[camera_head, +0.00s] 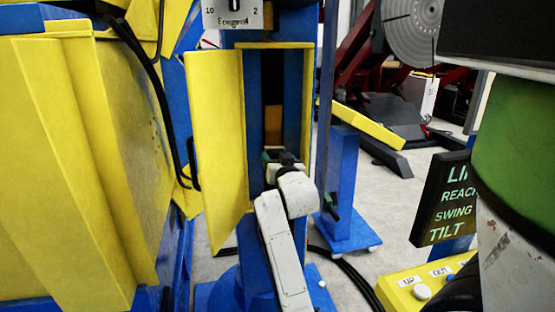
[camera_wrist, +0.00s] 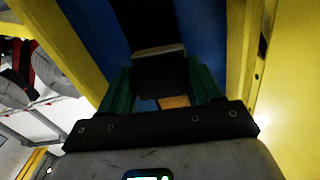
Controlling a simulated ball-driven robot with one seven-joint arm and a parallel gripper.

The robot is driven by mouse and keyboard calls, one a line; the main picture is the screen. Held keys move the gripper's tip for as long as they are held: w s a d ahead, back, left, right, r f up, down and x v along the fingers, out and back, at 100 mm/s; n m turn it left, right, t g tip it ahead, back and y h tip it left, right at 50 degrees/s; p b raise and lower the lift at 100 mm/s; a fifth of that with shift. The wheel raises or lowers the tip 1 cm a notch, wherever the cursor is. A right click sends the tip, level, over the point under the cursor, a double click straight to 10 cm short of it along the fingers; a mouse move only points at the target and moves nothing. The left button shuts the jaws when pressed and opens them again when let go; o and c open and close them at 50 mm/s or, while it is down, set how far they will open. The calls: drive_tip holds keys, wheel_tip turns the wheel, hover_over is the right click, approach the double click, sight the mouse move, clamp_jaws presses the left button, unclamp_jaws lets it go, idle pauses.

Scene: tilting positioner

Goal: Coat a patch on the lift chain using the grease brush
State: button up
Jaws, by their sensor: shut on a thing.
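My gripper (camera_head: 283,157) is in front of the open slot of the blue column, at the end of my white arm. In the wrist view its green fingers (camera_wrist: 160,84) are shut on a dark block with a paler strip along its far edge, which I take for the grease brush (camera_wrist: 158,75). The dark slot (camera_head: 272,75) runs up the column and also shows beyond the brush in the wrist view (camera_wrist: 148,22). The lift chain's links cannot be made out in the dark. Whether the brush touches anything in the slot cannot be told.
An open yellow door (camera_head: 215,140) stands left of the slot. A large yellow body (camera_head: 70,160) fills the left. At the right are a yellow button box (camera_head: 425,288) and a dark sign (camera_head: 447,200). An orange-brown part (camera_head: 273,125) shows inside the slot.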

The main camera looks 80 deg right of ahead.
drive_tip(key=v, duration=0.6)
drive_tip(key=shift+p, duration=0.35)
drive_tip(key=shift+s+a+r, duration=0.1)
drive_tip(key=shift+a, duration=0.05)
drive_tip(key=v, duration=0.2)
drive_tip(key=shift+s+a, duration=0.2)
drive_tip(key=shift+a, duration=0.15)
idle(0.8)
drive_tip(key=x, duration=0.7)
drive_tip(key=shift+x, duration=1.05)
idle(1.0)
